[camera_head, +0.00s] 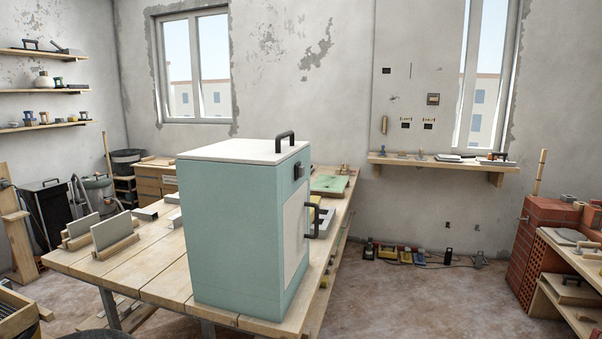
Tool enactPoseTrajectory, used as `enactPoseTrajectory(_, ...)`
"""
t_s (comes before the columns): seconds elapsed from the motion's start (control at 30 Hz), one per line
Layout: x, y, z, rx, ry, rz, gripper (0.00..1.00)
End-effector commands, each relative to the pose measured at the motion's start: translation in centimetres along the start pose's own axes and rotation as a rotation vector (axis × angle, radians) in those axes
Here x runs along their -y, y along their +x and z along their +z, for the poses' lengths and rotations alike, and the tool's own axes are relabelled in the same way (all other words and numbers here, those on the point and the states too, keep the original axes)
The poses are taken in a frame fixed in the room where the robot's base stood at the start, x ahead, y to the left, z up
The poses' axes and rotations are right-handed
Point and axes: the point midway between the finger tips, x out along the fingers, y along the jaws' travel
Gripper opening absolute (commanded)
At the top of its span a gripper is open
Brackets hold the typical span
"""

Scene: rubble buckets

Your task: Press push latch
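A pale teal box-shaped cabinet (232,235) with a white top stands upright on the wooden workbench (130,262). A dark handle (285,142) is on its top. Its right-hand face is seen at a steep angle and carries a white door panel (293,240) with a dark handle (312,221). The panel looks shut. A small dark block (299,171) sits above the panel near the top edge; it may be the push latch, but its detail is too small to tell. My gripper is not in view.
Grey plates in wooden holders (115,233) stand on the bench left of the cabinet. A green board (329,184) lies behind it. A brick stack (546,245) and wooden shelving (575,290) stand at the right. The floor (420,300) right of the bench is mostly clear.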

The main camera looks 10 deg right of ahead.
Motion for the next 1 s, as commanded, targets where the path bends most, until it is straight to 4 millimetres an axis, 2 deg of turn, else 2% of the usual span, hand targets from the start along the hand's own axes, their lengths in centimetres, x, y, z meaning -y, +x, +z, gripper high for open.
enactPoseTrajectory(0.07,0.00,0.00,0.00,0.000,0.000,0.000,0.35)
enactPoseTrajectory(0.43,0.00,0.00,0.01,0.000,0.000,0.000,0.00)
enactPoseTrajectory(1.0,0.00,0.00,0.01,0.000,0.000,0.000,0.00)
